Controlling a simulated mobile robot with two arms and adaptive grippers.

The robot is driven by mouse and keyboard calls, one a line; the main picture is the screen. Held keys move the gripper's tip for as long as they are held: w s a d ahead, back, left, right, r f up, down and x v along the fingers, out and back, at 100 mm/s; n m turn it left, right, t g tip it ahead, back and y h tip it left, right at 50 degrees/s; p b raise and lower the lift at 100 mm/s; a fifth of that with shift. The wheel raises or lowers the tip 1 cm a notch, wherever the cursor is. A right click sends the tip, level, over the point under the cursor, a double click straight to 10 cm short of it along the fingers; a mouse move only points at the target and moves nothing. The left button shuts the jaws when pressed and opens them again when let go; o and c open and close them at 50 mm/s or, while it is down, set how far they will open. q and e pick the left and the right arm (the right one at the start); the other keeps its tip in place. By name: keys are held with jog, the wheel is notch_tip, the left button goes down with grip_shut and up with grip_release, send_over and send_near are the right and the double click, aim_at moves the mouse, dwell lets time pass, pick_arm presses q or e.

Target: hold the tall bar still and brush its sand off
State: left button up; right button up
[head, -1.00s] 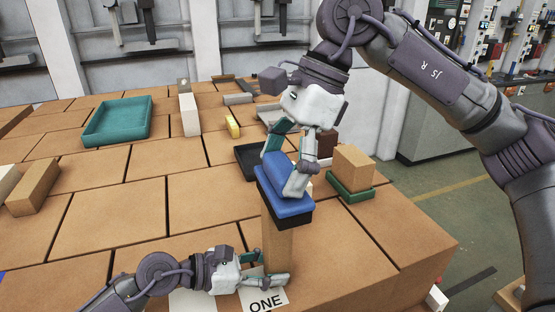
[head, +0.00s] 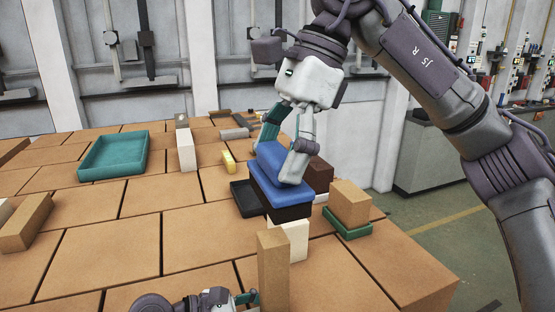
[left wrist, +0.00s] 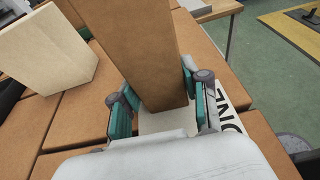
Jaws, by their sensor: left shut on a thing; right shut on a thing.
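The tall bar (head: 273,272) is a tan upright block near the table's front edge. It also shows close up in the left wrist view (left wrist: 148,55), standing on a white card with dark letters. My left gripper (left wrist: 158,108) is shut on the bar near its foot; in the head view it is partly cut off by the bottom edge. My right gripper (head: 283,150) is shut on a blue brush (head: 268,178) with dark bristles (head: 290,213). The brush is above and behind the bar, apart from it. I cannot make out separate sand on the bar.
A white block (head: 293,240) stands just behind the bar, below the brush. A tan block sits in a green tray (head: 350,226) at right. A black tray (head: 245,197) and dark brown block (head: 320,174) are near the brush. A teal tray (head: 114,157) lies far left.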

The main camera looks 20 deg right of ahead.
pick_arm(q)
jog(key=o, duration=0.9)
jog(key=shift+o, duration=0.2)
